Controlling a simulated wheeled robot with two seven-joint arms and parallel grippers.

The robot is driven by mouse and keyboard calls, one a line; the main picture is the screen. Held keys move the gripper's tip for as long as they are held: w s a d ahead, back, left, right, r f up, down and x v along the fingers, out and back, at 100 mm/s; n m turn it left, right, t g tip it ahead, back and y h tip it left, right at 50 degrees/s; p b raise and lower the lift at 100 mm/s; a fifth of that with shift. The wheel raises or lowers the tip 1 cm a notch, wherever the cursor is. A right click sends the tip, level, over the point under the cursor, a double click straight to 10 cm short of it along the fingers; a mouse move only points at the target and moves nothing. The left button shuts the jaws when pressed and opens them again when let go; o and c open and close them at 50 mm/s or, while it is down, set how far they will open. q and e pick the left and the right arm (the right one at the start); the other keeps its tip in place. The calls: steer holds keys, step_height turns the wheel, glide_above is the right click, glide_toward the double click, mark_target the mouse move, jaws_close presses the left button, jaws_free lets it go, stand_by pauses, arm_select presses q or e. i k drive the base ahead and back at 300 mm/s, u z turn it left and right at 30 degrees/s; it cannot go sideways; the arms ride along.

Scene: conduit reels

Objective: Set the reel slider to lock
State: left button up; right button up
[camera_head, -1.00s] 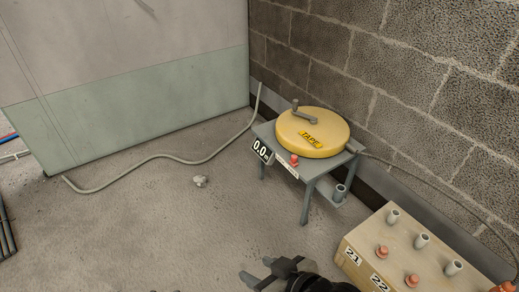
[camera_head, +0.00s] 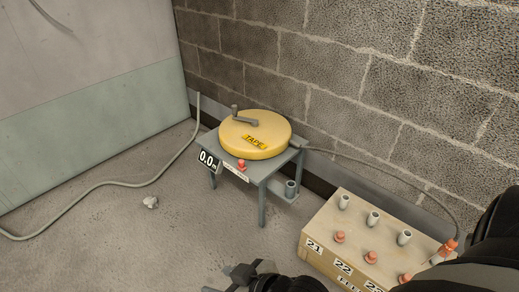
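The yellow tape reel (camera_head: 255,140) with a grey crank (camera_head: 240,118) lies flat on a small grey table (camera_head: 268,172). A red slider knob (camera_head: 241,165) sits at the table's front edge, above a white label strip (camera_head: 235,173) too small to read. A sign (camera_head: 208,160) beside it reads 0.0. My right gripper (camera_head: 222,280) is at the bottom edge, its arm coming from the right. Its fingers are apart with nothing seen between them, and it is well short of the slider. The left gripper is not in view.
A wooden box (camera_head: 320,225) with grey pipe stubs, red knobs and labels 21 and 22 stands at the right. A conduit (camera_head: 120,184) and white lump (camera_head: 151,202) lie on the floor. A block wall closes the back.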

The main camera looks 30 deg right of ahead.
mark_target(241, 167)
steer(key=z, duration=0.15)
steer(key=i, duration=0.95)
steer(key=z, duration=0.1)
